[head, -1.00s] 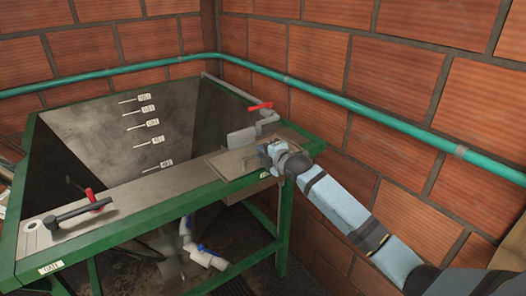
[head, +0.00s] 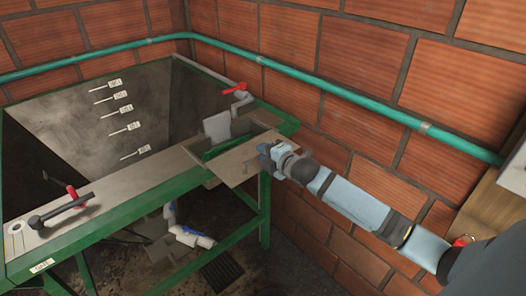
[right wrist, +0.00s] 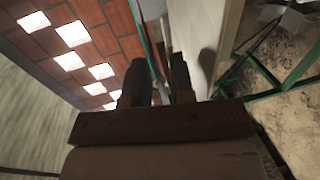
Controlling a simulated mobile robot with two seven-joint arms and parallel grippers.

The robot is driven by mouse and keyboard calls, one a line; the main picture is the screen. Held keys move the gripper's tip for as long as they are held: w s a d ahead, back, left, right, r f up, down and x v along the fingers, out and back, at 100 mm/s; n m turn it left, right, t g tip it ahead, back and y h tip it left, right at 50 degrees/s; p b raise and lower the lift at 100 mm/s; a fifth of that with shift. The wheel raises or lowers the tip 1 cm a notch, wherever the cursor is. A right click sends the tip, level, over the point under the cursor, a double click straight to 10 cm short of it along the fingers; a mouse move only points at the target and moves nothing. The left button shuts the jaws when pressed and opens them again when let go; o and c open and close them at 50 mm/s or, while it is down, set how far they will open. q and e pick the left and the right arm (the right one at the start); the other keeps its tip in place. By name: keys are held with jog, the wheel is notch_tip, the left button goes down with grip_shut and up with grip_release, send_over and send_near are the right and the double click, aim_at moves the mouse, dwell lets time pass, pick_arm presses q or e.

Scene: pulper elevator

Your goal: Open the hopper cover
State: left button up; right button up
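The hopper cover (head: 229,163) is a flat grey-brown plate at the right end of the hopper's front ledge. It juts out past the green front rim, and a green-edged opening (head: 214,148) shows behind it. My right gripper (head: 264,158) is at the cover's right part. In the right wrist view its two dark fingers (right wrist: 158,82) stand a little apart beside a pale plate (right wrist: 203,42) that looks like the cover. Whether they grip a handle is hidden. My left gripper is out of view.
The large hopper (head: 75,115) has labelled level marks inside. A red-handled valve (head: 235,88) is behind the opening, and a black lever (head: 60,210) lies on the left ledge. White pipes (head: 188,237) run below. A teal pipe (head: 330,88) crosses the brick wall.

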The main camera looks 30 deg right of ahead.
jog(key=shift+o, duration=1.3)
jog(key=b+v, duration=0.2)
jog(key=v, duration=1.1)
jog(key=shift+s, duration=0.4)
jog(key=s+a+f+m+g, duration=0.1)
jog(key=s+a+f+m, duration=0.25)
jog(key=f, duration=0.35)
jog(key=s+a+f+m+g, duration=0.1)
jog(key=s+a+f+m, duration=0.1)
jog(key=f+m, duration=0.35)
jog(key=s+a+f+m+g+y+p, duration=0.1)
jog(key=s+a+f+m+g, duration=0.1)
jog(key=s+a+f+m, duration=0.5)
jog(key=s+a+f, duration=0.5)
jog(key=a+f, duration=0.1)
jog(key=a, duration=0.2)
jog(key=shift+f+m+g, duration=0.15)
jog(key=shift+m+g, duration=0.15)
jog(key=shift+d, duration=0.1)
